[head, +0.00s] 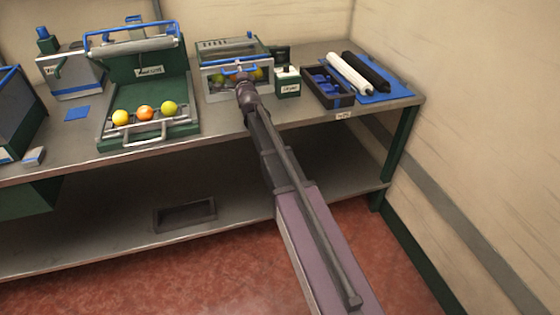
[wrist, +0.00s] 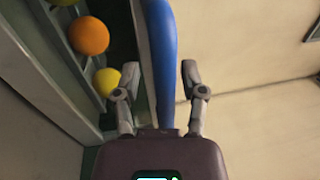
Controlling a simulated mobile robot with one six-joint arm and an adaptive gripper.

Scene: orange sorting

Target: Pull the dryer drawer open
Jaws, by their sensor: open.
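The box-shaped machine (head: 208,88), which I take to be the dryer, stands on the bench with yellow and orange fruit showing behind its front opening. Its label is too small to read. A blue bar handle (head: 228,72) runs across its front. My gripper (head: 241,78) is at this front, small and partly hidden by my wrist. In the wrist view my gripper (wrist: 160,74) is open, with the blue handle (wrist: 161,45) passing between its two fingers. I cannot tell whether either finger touches it. An orange fruit (wrist: 89,36) and a yellow fruit (wrist: 106,82) lie left of the handle.
A green machine (head: 150,92) with three fruits on its front tray stands to the left. A small green-white box (head: 288,84) and a dark compartment tray (head: 327,86) stand close on the right. The bench's front edge (head: 215,131) runs below my arm.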

